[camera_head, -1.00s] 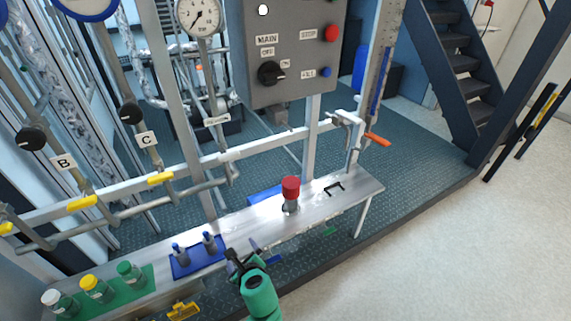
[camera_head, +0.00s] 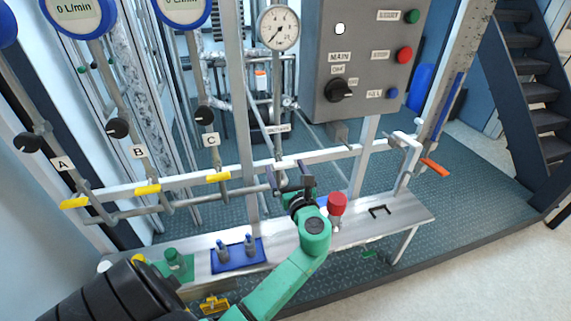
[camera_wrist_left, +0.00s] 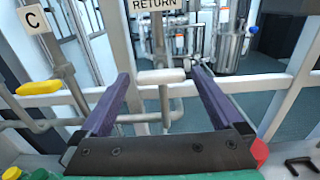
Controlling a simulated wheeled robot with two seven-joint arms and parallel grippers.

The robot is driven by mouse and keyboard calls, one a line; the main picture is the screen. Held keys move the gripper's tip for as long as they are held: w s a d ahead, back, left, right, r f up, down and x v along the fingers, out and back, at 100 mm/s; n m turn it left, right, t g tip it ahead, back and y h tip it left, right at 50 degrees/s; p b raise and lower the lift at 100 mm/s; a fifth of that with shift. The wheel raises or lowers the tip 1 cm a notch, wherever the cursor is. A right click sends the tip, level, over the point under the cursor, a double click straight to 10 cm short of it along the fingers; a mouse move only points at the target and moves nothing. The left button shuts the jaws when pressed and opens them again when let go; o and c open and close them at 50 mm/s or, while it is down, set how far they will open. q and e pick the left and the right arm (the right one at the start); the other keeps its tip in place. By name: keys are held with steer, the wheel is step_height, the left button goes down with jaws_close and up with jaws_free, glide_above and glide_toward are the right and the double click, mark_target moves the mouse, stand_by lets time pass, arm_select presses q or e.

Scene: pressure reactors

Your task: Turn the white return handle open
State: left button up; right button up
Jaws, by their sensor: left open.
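The white return handle (camera_wrist_left: 160,77) lies crosswise on a vertical pipe below the RETURN label (camera_wrist_left: 157,4) in the left wrist view. In the head view, the handle (camera_head: 286,165) is by the white rail, partly hidden by my gripper. My left gripper (camera_head: 288,176) is open just in front of it. In the left wrist view, the purple fingers of my left gripper (camera_wrist_left: 160,88) spread to either side of the handle, with no clear contact. My right gripper is out of view.
Yellow handles (camera_head: 218,177) sit on pipes to the left. Below is a metal bench (camera_head: 375,232) with a red-topped item (camera_head: 337,204) and a blue tray (camera_head: 238,255). The grey control box (camera_head: 355,60) hangs at upper right.

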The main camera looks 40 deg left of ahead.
arm_select(q)
steer(key=shift+w+a, duration=0.35)
steer(key=shift+a, duration=0.1)
steer(key=c, duration=1.2)
